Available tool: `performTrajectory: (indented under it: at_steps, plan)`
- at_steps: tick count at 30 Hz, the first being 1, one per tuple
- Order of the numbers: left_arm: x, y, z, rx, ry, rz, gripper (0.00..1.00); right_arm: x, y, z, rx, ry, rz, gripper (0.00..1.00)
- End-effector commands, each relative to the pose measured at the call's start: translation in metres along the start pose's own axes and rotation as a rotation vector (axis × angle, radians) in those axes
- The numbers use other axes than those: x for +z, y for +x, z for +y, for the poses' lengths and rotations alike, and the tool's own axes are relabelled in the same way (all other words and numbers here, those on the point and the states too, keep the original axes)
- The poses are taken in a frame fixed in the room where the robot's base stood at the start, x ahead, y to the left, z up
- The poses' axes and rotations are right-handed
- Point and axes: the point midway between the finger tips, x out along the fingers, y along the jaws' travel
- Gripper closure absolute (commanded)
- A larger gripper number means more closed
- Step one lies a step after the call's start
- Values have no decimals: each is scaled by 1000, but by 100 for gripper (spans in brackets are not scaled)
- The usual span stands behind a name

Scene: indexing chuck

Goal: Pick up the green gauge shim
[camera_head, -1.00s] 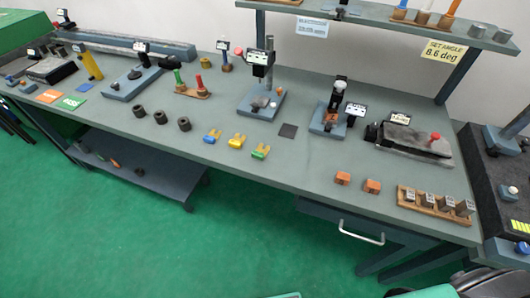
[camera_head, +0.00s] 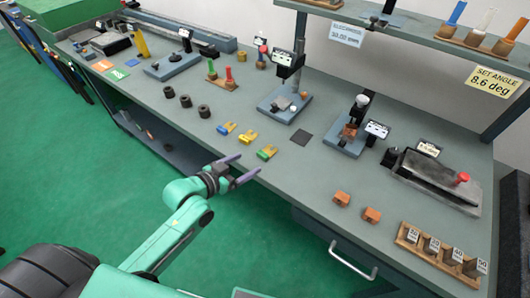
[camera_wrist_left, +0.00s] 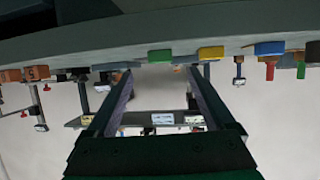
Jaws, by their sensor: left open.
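The green gauge shim (camera_head: 267,153) lies on the workbench near its front edge, at the right end of a row of three shims. It also shows in the left wrist view (camera_wrist_left: 160,56), where the bench appears at the top. My left gripper (camera_head: 250,164) is open and empty, just in front of the bench edge, with its fingers pointing toward the green shim. In the left wrist view the shim appears beyond the two spread fingers (camera_wrist_left: 160,82), near the middle between them. My right gripper is not in view.
The yellow shim (camera_head: 248,136) and the blue shim (camera_head: 226,128) lie to the left of the green one. A dark square plate (camera_head: 301,137) lies behind to the right. Two orange blocks (camera_head: 371,215) sit farther right. The bench between is clear.

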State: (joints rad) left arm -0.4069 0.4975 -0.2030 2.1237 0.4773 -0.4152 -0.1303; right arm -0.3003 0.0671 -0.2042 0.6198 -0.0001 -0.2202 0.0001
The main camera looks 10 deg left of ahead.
Motion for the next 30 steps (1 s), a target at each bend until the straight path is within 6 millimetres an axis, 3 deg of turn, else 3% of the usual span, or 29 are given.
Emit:
performTrajectory:
  at_steps: [12, 20, 23, 27, 30]
  plan:
    - [-5, 67, -3, -1, -2, 3, 12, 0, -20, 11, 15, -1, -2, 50]
    - [-2, 75, -3, -1, 0, 0, 12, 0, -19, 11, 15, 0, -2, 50]
    - [-2, 75, -3, -1, 0, 0, 47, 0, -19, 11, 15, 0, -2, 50]
    - [-2, 75, -3, -2, 0, 0, 100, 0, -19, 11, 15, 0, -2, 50]
    - [-3, 75, -3, -2, 0, 1, 100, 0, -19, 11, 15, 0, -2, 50]
